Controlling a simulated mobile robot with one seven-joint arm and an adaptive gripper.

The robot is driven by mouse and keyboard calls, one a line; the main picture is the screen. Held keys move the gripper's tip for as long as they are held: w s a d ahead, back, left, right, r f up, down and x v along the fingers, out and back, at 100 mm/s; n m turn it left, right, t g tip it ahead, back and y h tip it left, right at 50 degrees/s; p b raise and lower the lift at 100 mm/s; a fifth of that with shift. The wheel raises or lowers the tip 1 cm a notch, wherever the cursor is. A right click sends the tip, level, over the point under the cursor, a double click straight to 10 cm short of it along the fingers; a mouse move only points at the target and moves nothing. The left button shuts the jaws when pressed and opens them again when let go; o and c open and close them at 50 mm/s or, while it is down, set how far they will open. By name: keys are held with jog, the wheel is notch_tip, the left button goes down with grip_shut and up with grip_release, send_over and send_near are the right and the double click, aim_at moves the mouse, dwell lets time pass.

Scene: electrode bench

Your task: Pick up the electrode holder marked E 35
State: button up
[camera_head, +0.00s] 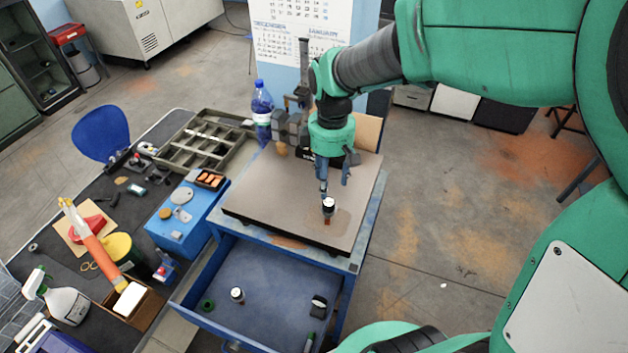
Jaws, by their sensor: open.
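My gripper (335,184) is open and points down above the grey plate (260,205) on the blue bench. Just below its fingertips, a small holder with a white round top and a copper-brown lower part (328,208) stands upright on the plate. No marking on it can be read at this size. I cannot tell whether the fingertips touch it; they look just above or behind it. Another small piece with a white top (237,294) is in the open blue drawer (265,270); its marking is also unreadable.
Behind the gripper are grey block-like fixtures (288,130) and a blue bottle (262,110). At left are a compartment tray (205,140), a blue box (180,228) and a cluttered dark table. A dark clip-like item (318,306) lies in the drawer. The plate's front left is clear.

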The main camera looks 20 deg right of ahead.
aim_at(328, 211)
jog(key=shift+f, duration=0.1)
jog(key=shift+f, duration=4.2)
jog(key=shift+d+f+b, duration=0.15)
jog(key=shift+f+b, duration=0.15)
jog(key=shift+f, duration=2.3)
grip_shut()
jog(key=shift+r, duration=0.2)
